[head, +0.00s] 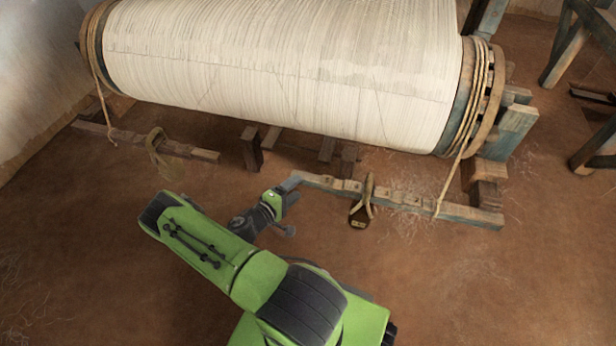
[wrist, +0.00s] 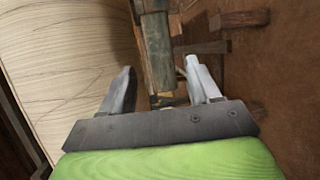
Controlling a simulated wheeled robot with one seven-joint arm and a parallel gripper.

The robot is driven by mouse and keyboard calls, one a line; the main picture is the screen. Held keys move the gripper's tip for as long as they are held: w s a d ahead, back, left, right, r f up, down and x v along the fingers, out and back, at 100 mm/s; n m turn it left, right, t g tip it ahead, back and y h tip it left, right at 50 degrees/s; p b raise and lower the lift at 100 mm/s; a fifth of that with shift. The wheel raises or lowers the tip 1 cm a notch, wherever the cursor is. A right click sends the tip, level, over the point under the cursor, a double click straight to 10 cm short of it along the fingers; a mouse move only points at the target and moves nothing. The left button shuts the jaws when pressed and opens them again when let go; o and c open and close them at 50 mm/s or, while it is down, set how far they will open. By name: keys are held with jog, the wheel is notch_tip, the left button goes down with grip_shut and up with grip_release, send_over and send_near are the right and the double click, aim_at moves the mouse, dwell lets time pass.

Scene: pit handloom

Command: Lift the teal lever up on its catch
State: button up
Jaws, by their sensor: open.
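The teal lever (head: 472,213) is a long, worn wooden bar lying low over the earth floor in front of the warp beam, at the right in the head view. My gripper (head: 291,184) is at its left end. In the wrist view the lever (wrist: 158,50) runs down from the top edge, and its end lies between the two fingers of my gripper (wrist: 159,65). The fingers are open, with a gap visible on each side of the bar. I cannot make out the catch for certain.
A looped weight (head: 359,216) hangs on the lever, and a rope (head: 452,180) runs from its right part to the big warp beam (head: 280,65). A second wooden lever (head: 195,152) lies to the left. A short post (head: 251,148) stands between them. The front floor is clear.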

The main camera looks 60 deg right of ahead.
aim_at(310, 176)
jog(key=b+x, duration=0.2)
jog(key=x, duration=0.6)
jog(key=shift+s+d, duration=0.1)
jog(key=shift+d, duration=0.1)
grip_shut()
